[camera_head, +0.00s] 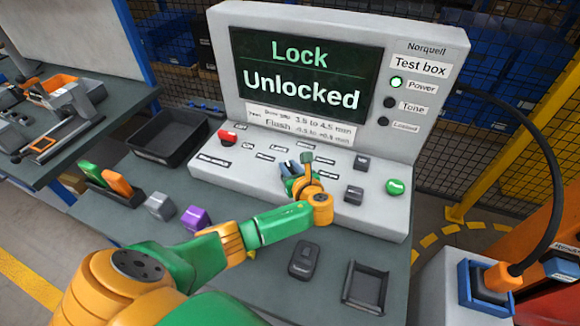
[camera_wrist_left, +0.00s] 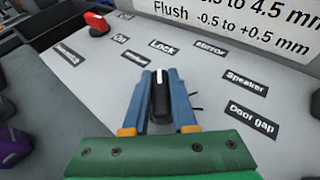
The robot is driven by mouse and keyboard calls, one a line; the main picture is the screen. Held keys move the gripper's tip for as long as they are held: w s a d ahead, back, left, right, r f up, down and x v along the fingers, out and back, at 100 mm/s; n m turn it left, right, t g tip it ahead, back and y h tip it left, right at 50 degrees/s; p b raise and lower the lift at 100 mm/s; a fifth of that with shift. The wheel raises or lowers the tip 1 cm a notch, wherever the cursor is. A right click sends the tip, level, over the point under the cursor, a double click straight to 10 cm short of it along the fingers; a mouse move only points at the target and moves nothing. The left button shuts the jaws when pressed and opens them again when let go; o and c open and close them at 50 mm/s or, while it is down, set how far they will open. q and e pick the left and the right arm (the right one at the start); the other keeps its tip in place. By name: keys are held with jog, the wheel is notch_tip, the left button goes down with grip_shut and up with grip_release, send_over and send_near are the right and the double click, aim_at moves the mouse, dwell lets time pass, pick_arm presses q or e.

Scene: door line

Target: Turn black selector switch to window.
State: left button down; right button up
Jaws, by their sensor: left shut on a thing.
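The black selector switch (camera_wrist_left: 159,97) stands on the sloped panel of the test box, with its white mark toward the "Lock" label (camera_wrist_left: 163,47). A small label that seems to read "Window" (camera_wrist_left: 137,59) lies left of "Lock" in the left wrist view. My left gripper (camera_wrist_left: 160,84) has its blue fingers shut on the switch, one on each side. In the head view the gripper (camera_head: 291,172) covers most of the switch. The screen (camera_head: 300,75) reads "Lock Unlocked". My right gripper is not in view.
A red knob (camera_head: 226,137) sits at the panel's left, and a green button (camera_head: 395,187) at its right. Black controls (camera_head: 354,194) stand right of my gripper. A key fob (camera_head: 305,259), an empty tray (camera_head: 366,287) and a black bin (camera_head: 170,135) are on the table.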

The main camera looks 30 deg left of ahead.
aim_at(290, 169)
pick_arm(q)
jog(key=n+g+y+b, duration=0.1)
jog(key=n+g+b, duration=0.1)
jog(key=shift+f+n+g+y, duration=0.15)
jog(key=shift+n+g+y, duration=0.15)
jog(key=shift+s+n+g+b, duration=0.1)
jog(key=shift+n+g+b, duration=0.6)
jog(key=shift+g+b, duration=0.15)
jog(key=shift+a+r+y, duration=0.1)
jog(key=shift+r+y, duration=0.1)
jog(key=shift+y, duration=0.1)
jog(key=c, duration=0.9)
grip_release()
jog(key=shift+o, duration=0.9)
jog(key=shift+a+f, duration=0.1)
jog(key=shift+a, duration=0.1)
jog(key=shift+d, duration=0.1)
jog(key=v, duration=0.7)
